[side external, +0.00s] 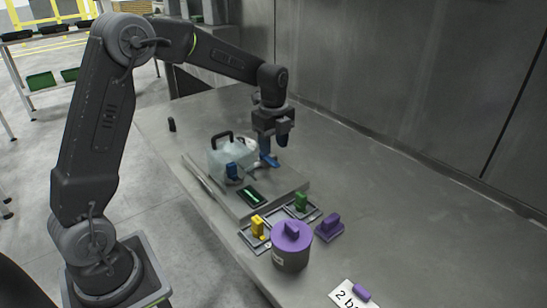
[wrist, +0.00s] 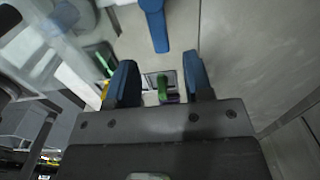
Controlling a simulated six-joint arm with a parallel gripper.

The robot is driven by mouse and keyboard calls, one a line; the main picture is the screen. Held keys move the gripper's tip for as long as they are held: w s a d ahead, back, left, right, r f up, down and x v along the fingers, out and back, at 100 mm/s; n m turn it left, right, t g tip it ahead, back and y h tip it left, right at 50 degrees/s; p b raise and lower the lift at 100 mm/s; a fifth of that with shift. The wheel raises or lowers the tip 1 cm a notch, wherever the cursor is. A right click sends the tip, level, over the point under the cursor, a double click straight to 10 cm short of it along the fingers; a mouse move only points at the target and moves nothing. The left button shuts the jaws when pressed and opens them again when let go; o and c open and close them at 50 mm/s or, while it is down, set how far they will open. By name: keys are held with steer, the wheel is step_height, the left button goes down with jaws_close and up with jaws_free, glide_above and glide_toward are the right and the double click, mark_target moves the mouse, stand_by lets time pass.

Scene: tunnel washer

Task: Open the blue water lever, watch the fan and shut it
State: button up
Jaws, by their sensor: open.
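The blue lever (side external: 268,160) is on the raised grey plate (side external: 222,194), beside the clear box. My gripper (side external: 275,146) is right above or beside the lever in the side view; whether they touch is unclear. In the wrist view, the blue lever (wrist: 155,28) points down the picture toward the gap between my two blue fingers (wrist: 160,70). The fingers are apart with nothing gripped. I cannot make out the fan.
A dark panel with a green bar (side external: 252,195) lies on the plate. Nearer are a yellow piece (side external: 258,227), a green piece (side external: 301,201), a purple block (side external: 329,226), a purple-lidded pot (side external: 291,252) and a labelled card (side external: 350,297). A wall runs behind; the table's right side is clear.

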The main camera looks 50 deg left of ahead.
mark_target(274, 161)
steer(key=shift+f, duration=2.4)
jaws_close()
